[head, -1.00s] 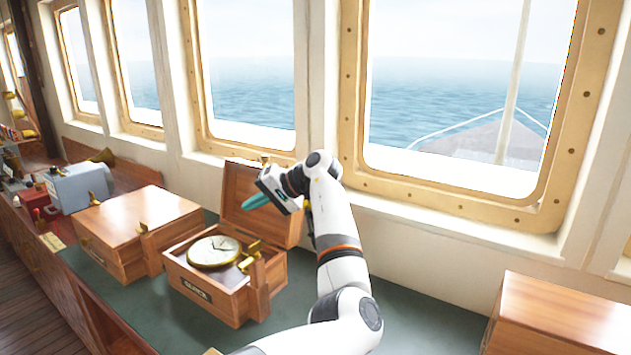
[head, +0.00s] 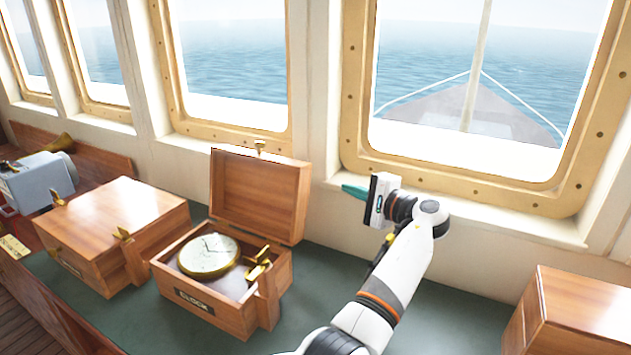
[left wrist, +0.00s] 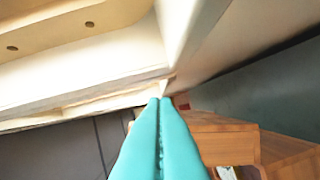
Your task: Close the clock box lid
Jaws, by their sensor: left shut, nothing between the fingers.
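The clock box (head: 222,300) is a wooden box labelled CLOCK on the green counter. Its lid (head: 259,195) stands open, upright at the back, with a brass knob at its top edge. A round brass-rimmed clock (head: 209,254) sits inside. My left gripper (head: 354,191) is to the right of the lid, apart from it, near the window sill. Its teal fingers are shut and empty; they fill the lower middle of the left wrist view (left wrist: 160,130). A wooden part of the box shows at lower right there. My right gripper is not seen.
A closed wooden box (head: 115,225) stands just left of the clock box. A grey device (head: 38,183) is further left. Another wooden box (head: 580,315) stands at the far right. The green counter (head: 465,315) is clear between my left arm and that box. Windows line the wall behind.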

